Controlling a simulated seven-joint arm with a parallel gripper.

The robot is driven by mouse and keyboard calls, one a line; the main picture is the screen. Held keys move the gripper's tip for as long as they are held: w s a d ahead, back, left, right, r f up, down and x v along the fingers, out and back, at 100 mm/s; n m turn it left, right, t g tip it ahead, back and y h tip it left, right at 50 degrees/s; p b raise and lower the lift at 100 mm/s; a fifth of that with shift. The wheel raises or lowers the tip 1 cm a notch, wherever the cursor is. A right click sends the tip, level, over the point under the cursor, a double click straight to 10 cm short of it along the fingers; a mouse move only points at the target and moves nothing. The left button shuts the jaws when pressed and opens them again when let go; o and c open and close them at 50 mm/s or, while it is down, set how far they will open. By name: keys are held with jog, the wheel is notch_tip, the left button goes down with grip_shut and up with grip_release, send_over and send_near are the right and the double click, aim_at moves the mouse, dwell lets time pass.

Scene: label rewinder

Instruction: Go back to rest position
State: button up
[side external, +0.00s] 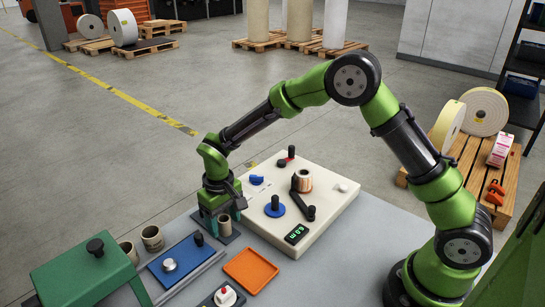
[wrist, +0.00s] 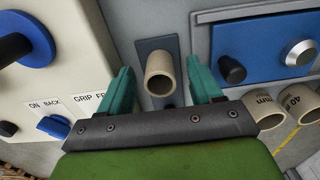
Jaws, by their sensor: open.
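A beige cardboard core (wrist: 160,73) stands between the fingers with a gap on each side, on a dark plate (wrist: 150,48).
Left of my gripper are a blue box (side external: 182,262) with a silver knob, two more cores (side external: 152,238) and a green press (side external: 85,275). The space above the table is open.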

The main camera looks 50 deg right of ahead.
dwell(0.3)
jog(key=shift+s+a, duration=0.25)
jog(key=shift+s, duration=0.9)
jog(key=shift+s+a, duration=0.25)
jog(key=shift+s, duration=0.9)
jog(key=shift+s+a, duration=0.25)
jog(key=shift+s, duration=0.9)
jog(key=shift+s+d+r, duration=0.2)
jog(key=shift+s, duration=0.35)
jog(key=shift+s+d+r, duration=0.2)
jog(key=shift+s, duration=0.35)
jog(key=s+d+r+m+t+y, duration=0.1)
jog(key=s+d+r, duration=0.4)
jog(key=r, duration=0.5)
jog(key=s+d+r+m+t+y, duration=0.1)
jog(key=s+d+r+m+t, duration=0.2)
jog(key=s+d+r+t, duration=0.3)
notch_tip(320, 180, up, 5)
jog(key=shift+s+r, duration=0.15)
jog(key=shift+s, duration=0.8)
